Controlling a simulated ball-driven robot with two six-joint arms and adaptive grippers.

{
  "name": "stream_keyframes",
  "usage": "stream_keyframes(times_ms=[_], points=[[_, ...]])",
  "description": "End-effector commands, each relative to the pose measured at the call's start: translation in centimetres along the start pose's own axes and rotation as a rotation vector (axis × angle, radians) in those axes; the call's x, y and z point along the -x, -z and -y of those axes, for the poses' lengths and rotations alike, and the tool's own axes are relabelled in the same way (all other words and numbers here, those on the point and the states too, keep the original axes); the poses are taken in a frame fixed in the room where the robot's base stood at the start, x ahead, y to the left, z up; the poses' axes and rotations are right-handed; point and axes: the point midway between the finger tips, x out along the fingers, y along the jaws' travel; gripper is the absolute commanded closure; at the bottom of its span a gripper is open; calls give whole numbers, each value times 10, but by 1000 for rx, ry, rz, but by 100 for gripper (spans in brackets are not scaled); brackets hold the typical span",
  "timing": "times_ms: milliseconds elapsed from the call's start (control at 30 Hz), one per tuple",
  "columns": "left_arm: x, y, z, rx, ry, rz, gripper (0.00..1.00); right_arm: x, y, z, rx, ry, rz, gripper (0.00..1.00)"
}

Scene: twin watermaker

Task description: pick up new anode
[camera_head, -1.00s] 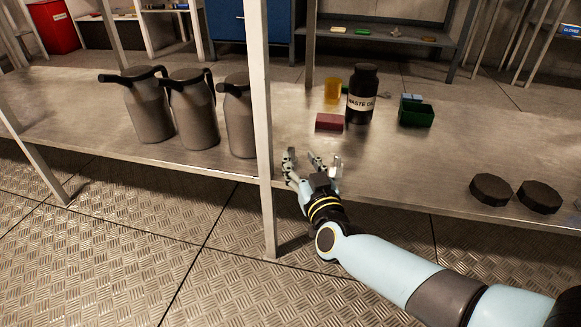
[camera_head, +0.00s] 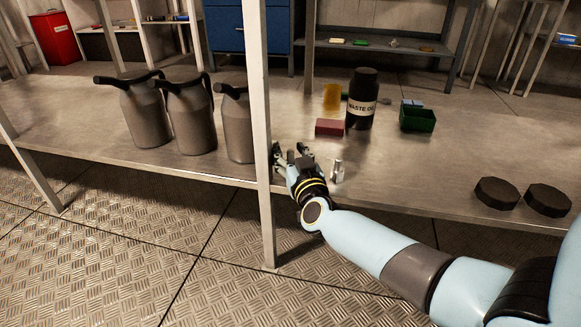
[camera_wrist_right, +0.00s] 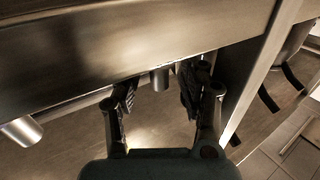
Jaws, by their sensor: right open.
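My right gripper (camera_head: 290,154) is open at the front edge of the metal bench, beside the white post. In the right wrist view, a short grey metal cylinder (camera_wrist_right: 160,79) lies between the open fingers (camera_wrist_right: 158,88), and I see no clear contact. In the head view the gripper hides most of that spot. A second small silver cylinder (camera_head: 338,171) stands on the bench just right of the gripper. It also shows at the left of the wrist view (camera_wrist_right: 20,130). I cannot tell from their looks which one is the new anode. My left gripper is out of view.
The white post (camera_head: 260,130) rises close to the gripper's left. Several grey jugs (camera_head: 190,118) stand beyond it. Behind are a red block (camera_head: 329,127), a yellow cup (camera_head: 332,97), a black waste oil bottle (camera_head: 361,98) and a green box (camera_head: 417,118). Black discs (camera_head: 497,193) lie right.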

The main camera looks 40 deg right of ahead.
Motion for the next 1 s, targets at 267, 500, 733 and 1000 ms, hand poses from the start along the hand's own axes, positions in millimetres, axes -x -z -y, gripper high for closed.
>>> stream_keyframes(times_ms=[267,500,733,1000], points=[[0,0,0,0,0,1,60,0,0,0,0,0,0,82],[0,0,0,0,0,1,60,0,0,0,0,0,0,100],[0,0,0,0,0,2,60,0,0,0,0,0,1,100],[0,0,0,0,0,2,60,1,0,0,0,0,1,100]])
